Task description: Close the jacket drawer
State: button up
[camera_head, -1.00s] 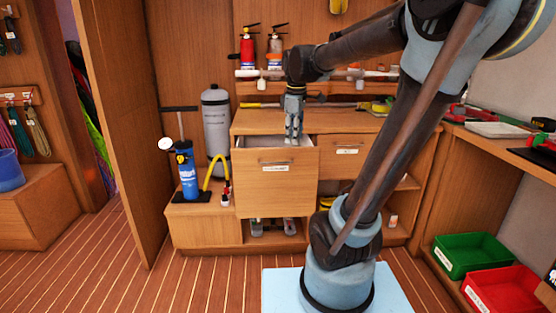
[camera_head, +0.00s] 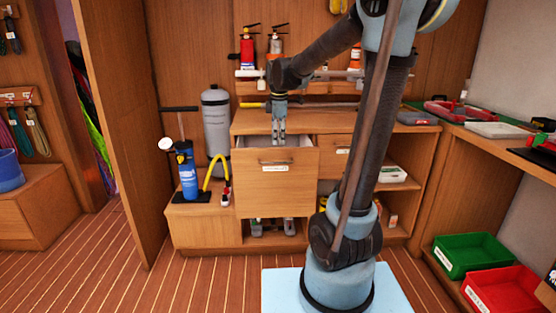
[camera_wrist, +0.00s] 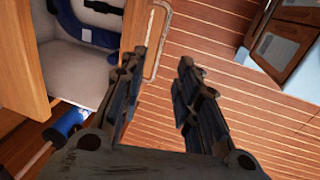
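The jacket drawer (camera_head: 260,196) is a wooden drawer in the cabinet, pulled out, with a bar handle and a white label on its front. Its handle (camera_wrist: 157,45) shows in the wrist view, along with white and dark blue contents (camera_wrist: 85,30) inside. My gripper (camera_head: 279,142) points down at the top of the open drawer, near the front panel. In the wrist view my gripper (camera_wrist: 160,63) has its two fingers apart with nothing between them. The left finger overlaps the drawer front in that view; whether it touches is unclear.
A second labelled drawer (camera_head: 337,143) to the right is closed. A blue pump (camera_head: 187,170) and a grey cylinder (camera_head: 216,125) stand left of the drawer. Green (camera_head: 470,254) and red (camera_head: 505,292) bins sit at the right. The floor before the drawer is clear.

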aim_at(278, 157)
jog(key=f, duration=0.3)
jog(key=w+f, duration=0.1)
jog(key=f, duration=0.3)
jog(key=w+f, duration=0.1)
jog(key=f, duration=0.2)
jog(key=shift+f, duration=0.2)
jog(key=shift+c, duration=0.6)
grip_shut()
